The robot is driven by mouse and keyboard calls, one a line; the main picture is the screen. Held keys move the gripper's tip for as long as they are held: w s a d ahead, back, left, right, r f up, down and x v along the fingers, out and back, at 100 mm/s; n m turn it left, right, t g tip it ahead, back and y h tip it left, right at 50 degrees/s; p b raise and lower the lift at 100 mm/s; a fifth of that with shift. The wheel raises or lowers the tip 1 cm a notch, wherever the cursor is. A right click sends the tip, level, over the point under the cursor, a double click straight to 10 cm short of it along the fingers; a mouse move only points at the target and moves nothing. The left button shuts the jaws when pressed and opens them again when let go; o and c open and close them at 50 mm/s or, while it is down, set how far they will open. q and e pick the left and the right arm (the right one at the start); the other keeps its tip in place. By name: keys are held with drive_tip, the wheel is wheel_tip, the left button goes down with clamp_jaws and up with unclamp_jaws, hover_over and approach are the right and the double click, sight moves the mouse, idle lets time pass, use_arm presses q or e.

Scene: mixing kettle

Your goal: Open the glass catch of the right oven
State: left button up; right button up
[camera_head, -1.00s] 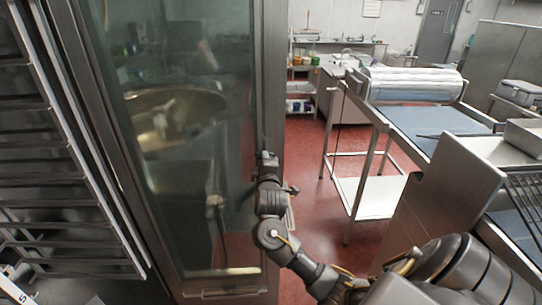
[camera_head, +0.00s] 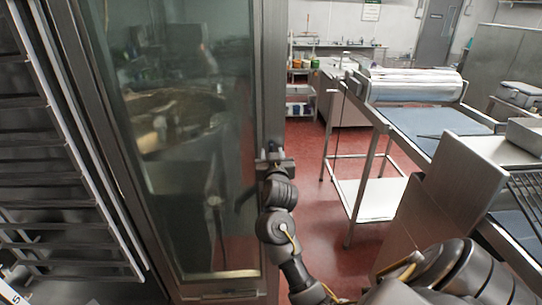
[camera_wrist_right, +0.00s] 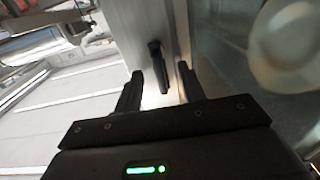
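The oven's tall glass door (camera_head: 185,60) stands in a steel frame (camera_head: 272,70) on the left of the head view. In the right wrist view a dark handle-like catch (camera_wrist_right: 158,66) stands on the pale frame, beside the glass (camera_wrist_right: 225,60). My right gripper (camera_head: 274,157) is at the right edge of the door, where the catch cannot be made out. In the wrist view the gripper (camera_wrist_right: 161,84) is open. Its two fingers point at the catch, which shows between and beyond the tips; contact cannot be told. My left gripper is not in view.
A dark rack (camera_head: 60,150) stands at the far left. On the right are a steel table with a lower shelf (camera_head: 372,198) and a steel cabinet (camera_head: 440,195). Red floor (camera_head: 325,225) lies open between the door and the table.

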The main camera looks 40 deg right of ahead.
drive_tip(key=shift+a, duration=0.1)
drive_tip(key=p+v, duration=0.1)
drive_tip(key=v, duration=0.6)
drive_tip(key=shift+p, duration=0.4)
